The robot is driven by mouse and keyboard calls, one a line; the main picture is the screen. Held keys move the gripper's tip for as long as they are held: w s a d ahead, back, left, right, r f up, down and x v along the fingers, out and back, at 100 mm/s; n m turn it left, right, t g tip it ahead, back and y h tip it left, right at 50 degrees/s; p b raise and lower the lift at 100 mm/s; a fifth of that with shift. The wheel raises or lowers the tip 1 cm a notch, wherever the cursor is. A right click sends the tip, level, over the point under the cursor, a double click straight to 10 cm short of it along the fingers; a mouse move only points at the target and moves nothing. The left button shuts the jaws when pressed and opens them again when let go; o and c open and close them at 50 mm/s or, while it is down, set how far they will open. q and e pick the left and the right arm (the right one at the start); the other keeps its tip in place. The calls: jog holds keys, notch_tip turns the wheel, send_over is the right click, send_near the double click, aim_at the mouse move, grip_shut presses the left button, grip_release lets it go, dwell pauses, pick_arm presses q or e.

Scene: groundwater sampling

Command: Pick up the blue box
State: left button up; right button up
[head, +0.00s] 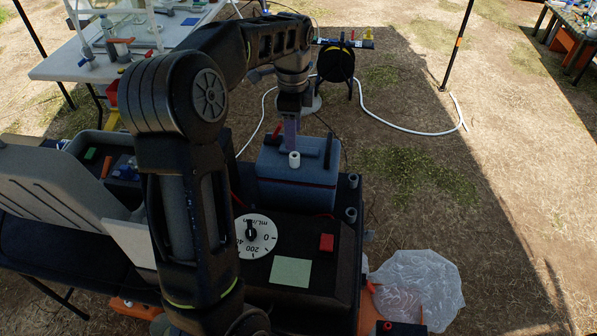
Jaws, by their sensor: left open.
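The blue box (297,190) is a blue-grey case with a dark red line around its side. It stands upright on the dark equipment case, behind the dial. A small white cylinder (294,160) shows at its top. My left arm comes in from the left and arches over the dark case. My left gripper (290,140) points down at the top of the blue box, with its jaws open. Whether the fingers touch the box cannot be told. My right gripper is out of view.
The dark case carries a white dial (256,236), a red button (326,243) and a pale green note (290,272). A hose reel (336,63) with a white hose stands behind. A white table (75,66) is at upper left. A plastic bag (420,285) lies right on open ground.

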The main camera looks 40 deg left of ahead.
aim_at(299, 167)
pick_arm(q)
jog(key=shift+f, duration=0.75)
jog(key=shift+d+f+p, duration=0.1)
jog(key=shift+f+p, duration=0.65)
jog(key=shift+f, duration=1.85)
grip_shut()
jog(key=shift+r, duration=0.1)
